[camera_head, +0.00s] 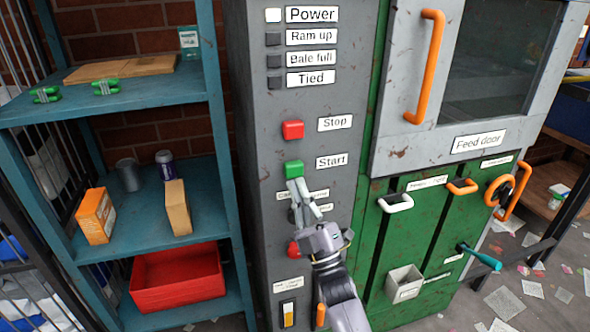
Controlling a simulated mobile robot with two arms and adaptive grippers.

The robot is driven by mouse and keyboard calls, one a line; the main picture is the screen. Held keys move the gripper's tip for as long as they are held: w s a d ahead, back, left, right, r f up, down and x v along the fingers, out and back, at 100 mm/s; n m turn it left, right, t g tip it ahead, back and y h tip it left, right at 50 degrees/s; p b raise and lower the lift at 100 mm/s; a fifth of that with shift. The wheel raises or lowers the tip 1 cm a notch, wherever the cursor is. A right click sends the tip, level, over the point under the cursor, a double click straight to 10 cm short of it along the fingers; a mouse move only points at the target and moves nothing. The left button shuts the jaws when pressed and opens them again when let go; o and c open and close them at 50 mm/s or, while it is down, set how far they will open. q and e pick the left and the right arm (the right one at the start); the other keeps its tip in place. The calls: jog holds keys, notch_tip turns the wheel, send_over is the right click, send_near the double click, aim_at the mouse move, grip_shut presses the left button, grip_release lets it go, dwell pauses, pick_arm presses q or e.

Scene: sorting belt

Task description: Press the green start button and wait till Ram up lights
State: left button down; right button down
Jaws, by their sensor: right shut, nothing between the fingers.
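The green start button (294,169) is on the grey control panel (257,120), left of its "Start" label (332,161). My right gripper (298,185) is shut and empty, with its fingertips at the lower edge of the button; I cannot tell whether they touch it. The Power light (273,15) at the top is bright white. The Ram up light (273,39) below it is dark. The Bale full light (274,62) and the Tied light (275,83) are dark too. My left gripper is out of view.
A red stop button (293,130) sits just above the start button. Another red control (294,249) is partly behind my right gripper. The feed door (415,150) with an orange handle (431,60) is to the right. A blue shelf (150,228) stands left.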

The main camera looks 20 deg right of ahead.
jog(key=shift+s+p, duration=0.5)
jog(key=shift+s, duration=1.2)
notch_tip(320, 180, down, 35)
jog(key=s+m+g+h, duration=0.2)
jog(key=m+g+h, duration=0.2)
jog(key=m+g, duration=0.45)
jog(key=s+d+f+g+h, duration=0.1)
jog(key=s+f+g, duration=0.3)
jog(key=s+f, duration=0.5)
jog(key=s+d+f+g, duration=0.1)
jog(key=s+f+g, duration=0.4)
jog(key=f, duration=0.6)
jog(key=s+d+f+m+g, duration=0.1)
jog(key=s+f, duration=0.3)
jog(key=s, duration=0.7)
jog(key=s+d+f+m+g+h, duration=0.1)
jog(key=s+f+g, duration=0.3)
jog(key=s, duration=0.6)
jog(key=s+d+f+m+g, duration=0.2)
jog(key=s+f, duration=0.4)
jog(key=s, duration=0.5)
jog(key=shift+s+d+g+h, duration=0.3)
jog(key=shift+s+d+g, duration=0.05)
jog(key=shift+d, duration=0.3)
